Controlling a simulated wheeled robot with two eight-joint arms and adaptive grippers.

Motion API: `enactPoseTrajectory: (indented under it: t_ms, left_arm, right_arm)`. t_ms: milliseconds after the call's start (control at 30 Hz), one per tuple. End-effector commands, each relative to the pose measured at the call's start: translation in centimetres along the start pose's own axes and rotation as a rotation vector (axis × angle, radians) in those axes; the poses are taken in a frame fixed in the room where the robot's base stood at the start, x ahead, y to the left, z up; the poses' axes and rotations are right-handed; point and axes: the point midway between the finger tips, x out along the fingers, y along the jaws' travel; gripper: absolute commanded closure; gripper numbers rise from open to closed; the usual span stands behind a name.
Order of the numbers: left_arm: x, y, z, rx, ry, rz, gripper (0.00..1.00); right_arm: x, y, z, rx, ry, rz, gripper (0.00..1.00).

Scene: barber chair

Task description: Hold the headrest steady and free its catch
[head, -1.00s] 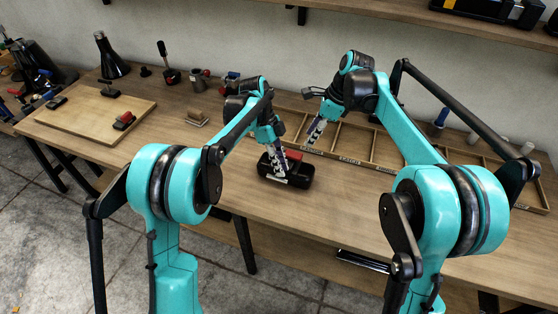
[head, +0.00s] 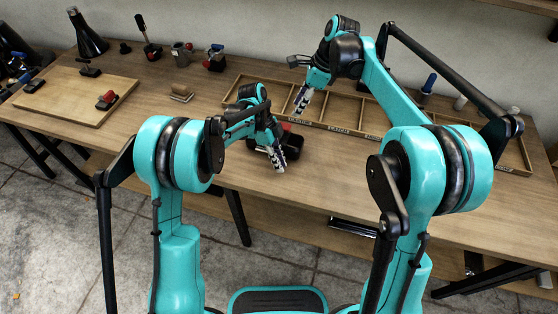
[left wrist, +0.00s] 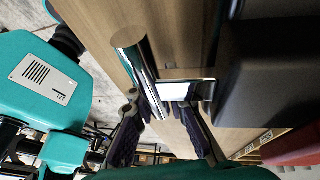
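The headrest, a black block (head: 292,146) with a red part on top (head: 286,127), lies on the wooden bench, partly hidden by my left arm. In the left wrist view its black side (left wrist: 265,75) fills the right, with a red piece (left wrist: 293,148) below. A chrome bar (left wrist: 134,62) and a shiny flat bracket (left wrist: 185,90) stick out beside it. My left gripper (head: 279,165) is at the headrest's near side, its fingers (left wrist: 160,112) apart around the chrome parts; contact is unclear. My right gripper (head: 299,115) hangs above the divided tray, its opening too small to judge.
The divided wooden tray (head: 340,129) lies behind the headrest. A pale board (head: 70,97) with a small red-and-black item (head: 107,99) is at the left. A small brush-like block (head: 181,92) and upright tools stand at the back. The bench's front right is clear.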

Motion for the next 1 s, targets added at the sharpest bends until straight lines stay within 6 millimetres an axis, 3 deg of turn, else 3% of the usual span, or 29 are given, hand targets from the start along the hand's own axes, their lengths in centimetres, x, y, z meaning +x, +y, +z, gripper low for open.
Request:
enactPoseTrajectory:
  t_ms: [267, 300, 367, 767, 1000]
  left_arm:
    - [0.0, 0.0, 0.0, 0.000, 0.000, 0.000, 1.00]
    - [0.0, 0.0, 0.0, 0.000, 0.000, 0.000, 0.81]
    - [0.0, 0.0, 0.0, 0.000, 0.000, 0.000, 0.66]
    - [-0.8, 0.0, 0.0, 0.000, 0.000, -0.001, 0.66]
    - [-5.4, 0.0, 0.0, -0.002, 0.001, -0.002, 0.66]
  right_arm:
    - [0.0, 0.0, 0.0, 0.000, 0.000, 0.000, 0.66]
    - [0.0, 0.0, 0.0, 0.000, 0.000, 0.000, 0.66]
    - [0.0, 0.0, 0.0, 0.000, 0.000, 0.000, 0.66]
    - [0.0, 0.0, 0.0, 0.000, 0.000, 0.000, 0.66]
    - [0.0, 0.0, 0.0, 0.000, 0.000, 0.000, 0.66]
